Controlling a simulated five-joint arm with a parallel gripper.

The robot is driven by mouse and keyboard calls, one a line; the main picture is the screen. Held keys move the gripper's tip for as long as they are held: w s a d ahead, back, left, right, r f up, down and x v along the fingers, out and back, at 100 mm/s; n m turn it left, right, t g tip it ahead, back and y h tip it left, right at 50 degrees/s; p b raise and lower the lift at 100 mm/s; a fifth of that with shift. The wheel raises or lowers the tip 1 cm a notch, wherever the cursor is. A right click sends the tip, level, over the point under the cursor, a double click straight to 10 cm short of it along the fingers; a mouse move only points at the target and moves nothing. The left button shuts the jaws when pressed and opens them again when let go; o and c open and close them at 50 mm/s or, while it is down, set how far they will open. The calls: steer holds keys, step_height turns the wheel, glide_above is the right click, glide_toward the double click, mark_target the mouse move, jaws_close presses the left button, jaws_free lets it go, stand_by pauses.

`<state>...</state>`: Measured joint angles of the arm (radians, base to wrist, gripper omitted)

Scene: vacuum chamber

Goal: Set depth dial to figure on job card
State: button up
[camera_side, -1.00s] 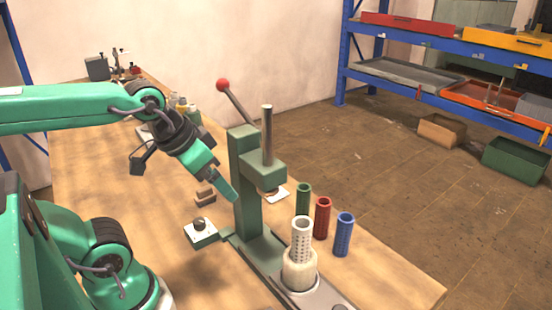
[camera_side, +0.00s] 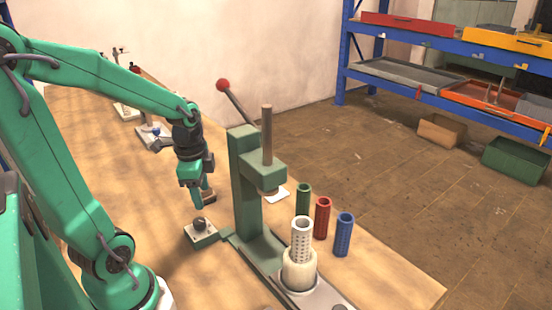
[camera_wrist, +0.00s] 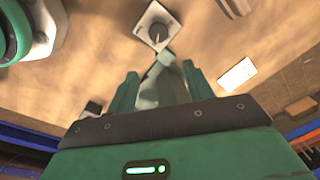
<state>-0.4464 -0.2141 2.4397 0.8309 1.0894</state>
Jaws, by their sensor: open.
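The depth dial, a dark round knob on a small pale box (camera_side: 200,230), sits on the bench left of the green press (camera_side: 247,185). In the wrist view the dial (camera_wrist: 157,29) is at top centre, beyond my fingertips. A white card (camera_side: 277,195), likely the job card, lies behind the press; any figure on it is too small to read. A white card also shows at right in the wrist view (camera_wrist: 237,74). My gripper (camera_side: 203,200) points down, just above and behind the dial, apart from the knob. In the wrist view its fingers (camera_wrist: 160,75) are spread.
The press has a red-ball lever (camera_side: 223,86). A white perforated tube (camera_side: 301,240) stands on its base. Green (camera_side: 304,197), red (camera_side: 322,217) and blue (camera_side: 344,235) tubes stand to the right. A brown block (camera_side: 209,196) is partly hidden by my gripper. The bench front left is clear.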

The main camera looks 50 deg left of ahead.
mark_target(199, 221)
steer(key=shift+s+a+f+m+g, duration=0.25)
steer(key=shift+a+f+m, duration=0.15)
steer(key=shift+a+f, duration=0.25)
steer(key=shift+s+a+f+m+g, duration=0.15)
steer(key=shift+s+a+f+m, duration=0.1)
steer(key=shift+a+f+m, duration=0.3)
steer(key=shift+f, duration=0.1)
steer(key=shift+d, duration=0.1)
steer(key=shift+f, duration=3.9)
steer(key=c, duration=1)
